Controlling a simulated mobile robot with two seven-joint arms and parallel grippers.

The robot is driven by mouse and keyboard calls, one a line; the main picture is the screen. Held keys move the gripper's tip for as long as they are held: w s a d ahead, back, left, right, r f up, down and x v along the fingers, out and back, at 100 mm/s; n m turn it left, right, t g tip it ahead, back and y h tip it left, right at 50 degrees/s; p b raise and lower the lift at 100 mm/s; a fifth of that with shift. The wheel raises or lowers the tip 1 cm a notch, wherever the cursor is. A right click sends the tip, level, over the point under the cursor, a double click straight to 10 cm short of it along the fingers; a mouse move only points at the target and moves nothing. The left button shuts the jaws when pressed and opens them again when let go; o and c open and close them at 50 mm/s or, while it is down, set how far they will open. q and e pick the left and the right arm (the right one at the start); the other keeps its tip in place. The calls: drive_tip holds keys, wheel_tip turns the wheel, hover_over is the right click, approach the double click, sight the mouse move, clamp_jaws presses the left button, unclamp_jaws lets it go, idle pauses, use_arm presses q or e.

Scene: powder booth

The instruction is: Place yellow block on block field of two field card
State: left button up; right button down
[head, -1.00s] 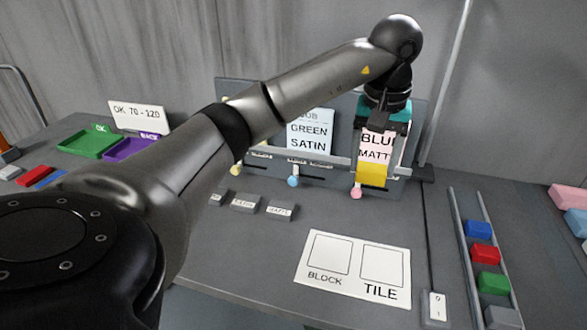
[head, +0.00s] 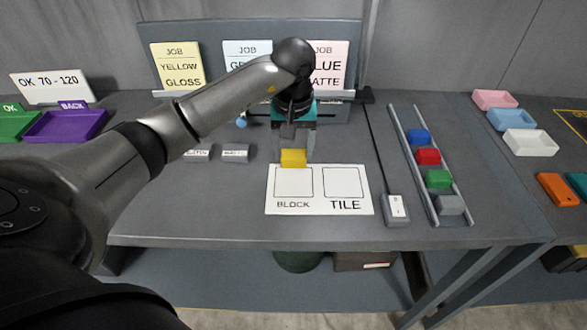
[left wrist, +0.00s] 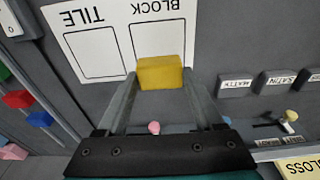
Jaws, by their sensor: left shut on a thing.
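The yellow block (head: 293,158) is held between the fingers of my left gripper (head: 296,150). In the head view it shows at the upper edge of the BLOCK field. In the left wrist view the yellow block (left wrist: 160,73) sits between the fingertips and overlaps the near part of the BLOCK field. I cannot tell how high it is above the card. The two field card (head: 319,204) lies flat on the table, with BLOCK at left and TILE at right in the head view. Both fields hold nothing I can see. My right gripper is not in view.
A rail with blue, red, green and grey blocks (head: 438,178) lies right of the card. A switch box (head: 396,209) stands between them. Small labelled grey blocks (head: 235,152) lie left of the gripper. Job cards (head: 178,66) stand behind. The table front is clear.

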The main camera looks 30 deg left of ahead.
sight(294, 159)
use_arm(q)
drive_tip(key=shift+f, duration=2.95)
drive_tip(key=shift+f+b, duration=0.1)
drive_tip(key=shift+b, duration=0.2)
drive_tip(key=o, duration=1.4)
drive_tip(key=shift+c, duration=0.2)
drive_tip(key=r, duration=0.4)
drive_tip(key=s+r, duration=0.1)
drive_tip(key=r, duration=0.3)
drive_tip(key=r+p, duration=0.1)
drive_tip(key=r, duration=0.3)
drive_tip(key=shift+s+d+r, duration=0.1)
drive_tip(key=shift+s+d, duration=0.05)
drive_tip(key=shift+d, duration=0.2)
